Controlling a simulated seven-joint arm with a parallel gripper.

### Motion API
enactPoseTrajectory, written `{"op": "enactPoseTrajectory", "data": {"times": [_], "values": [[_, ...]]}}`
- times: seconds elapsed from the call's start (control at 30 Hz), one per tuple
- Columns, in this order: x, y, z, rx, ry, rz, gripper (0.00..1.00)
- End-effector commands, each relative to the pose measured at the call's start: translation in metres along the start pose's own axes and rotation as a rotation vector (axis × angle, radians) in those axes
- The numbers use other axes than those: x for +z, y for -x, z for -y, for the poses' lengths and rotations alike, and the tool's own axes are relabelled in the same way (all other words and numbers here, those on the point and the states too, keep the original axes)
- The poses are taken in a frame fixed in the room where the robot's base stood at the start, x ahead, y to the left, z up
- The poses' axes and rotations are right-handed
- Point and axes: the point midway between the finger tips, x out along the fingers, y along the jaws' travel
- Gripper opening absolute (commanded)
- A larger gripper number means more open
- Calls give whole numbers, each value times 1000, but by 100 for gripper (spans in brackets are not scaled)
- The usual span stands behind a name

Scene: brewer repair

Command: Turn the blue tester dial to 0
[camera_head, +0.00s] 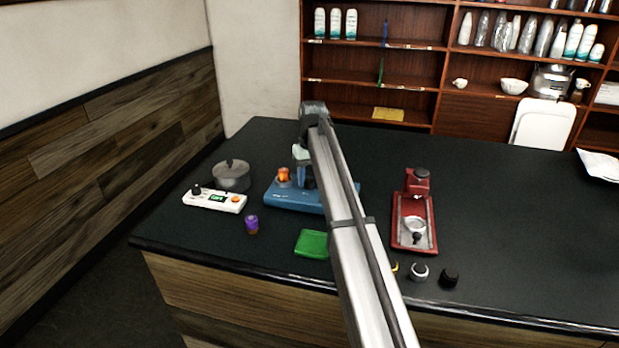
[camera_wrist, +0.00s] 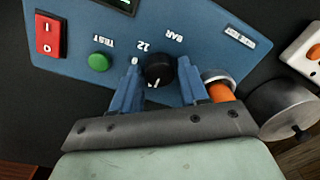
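The blue tester (camera_head: 295,196) stands on the dark counter, left of centre in the head view. In the wrist view its blue panel (camera_wrist: 75,65) carries the black dial (camera_wrist: 160,68), with a white pointer mark on the side facing my gripper. The printed "0", "12" and "BAR" show around the dial, inverted. My gripper (camera_wrist: 159,66) is over the panel, its blue fingers on either side of the dial with small gaps visible. It appears open; contact is not clear. In the head view my arm hides the dial and part of the tester.
The panel also has a red switch (camera_wrist: 49,35) and a green button (camera_wrist: 98,62). An orange part (camera_wrist: 221,92) is close beside one finger.

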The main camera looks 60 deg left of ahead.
Motion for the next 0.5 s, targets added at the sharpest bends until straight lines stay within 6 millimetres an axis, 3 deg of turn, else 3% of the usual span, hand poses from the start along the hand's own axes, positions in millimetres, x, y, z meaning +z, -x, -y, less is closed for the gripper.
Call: {"op": "enactPoseTrajectory", "data": {"times": [0.17, 0.5], "values": [[0, 0, 0, 0, -1, 0, 60], [0, 5, 0, 1, -2, 0, 60]]}}
